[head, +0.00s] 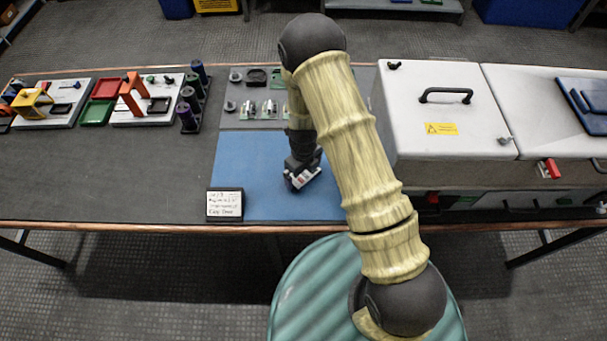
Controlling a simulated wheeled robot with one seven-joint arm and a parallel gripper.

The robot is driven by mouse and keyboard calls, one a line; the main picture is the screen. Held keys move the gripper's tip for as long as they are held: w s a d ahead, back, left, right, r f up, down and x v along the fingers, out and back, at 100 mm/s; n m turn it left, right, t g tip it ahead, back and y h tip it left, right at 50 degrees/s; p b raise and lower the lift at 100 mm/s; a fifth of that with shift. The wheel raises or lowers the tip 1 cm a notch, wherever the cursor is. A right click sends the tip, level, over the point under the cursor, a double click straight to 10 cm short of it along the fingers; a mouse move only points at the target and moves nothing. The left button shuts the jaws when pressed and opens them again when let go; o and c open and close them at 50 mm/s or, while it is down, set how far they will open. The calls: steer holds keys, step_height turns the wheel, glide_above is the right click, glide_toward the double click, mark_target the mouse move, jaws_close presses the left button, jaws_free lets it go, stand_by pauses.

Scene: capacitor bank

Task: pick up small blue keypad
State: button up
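My gripper (300,178) points down over the blue mat (250,165) in the middle of the bench, low over its surface. Its tip shows dark parts with white and red patches. The fingers are too small and too covered by the gripper body to tell whether they are open or shut, or whether they touch anything. I cannot make out a small blue keypad for certain; the gripper and my arm cover part of the mat.
A white note card (225,204) stands at the mat's front left edge. Small parts lie on a grey panel (240,118) behind the mat. White cabinets (445,110) fill the right. Coloured fixtures (133,95) stand at the left. Dark bench surface left of the mat is clear.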

mark_target(303, 174)
steer(key=c, duration=0.7)
step_height(303, 174, up, 10)
stand_by(0.6)
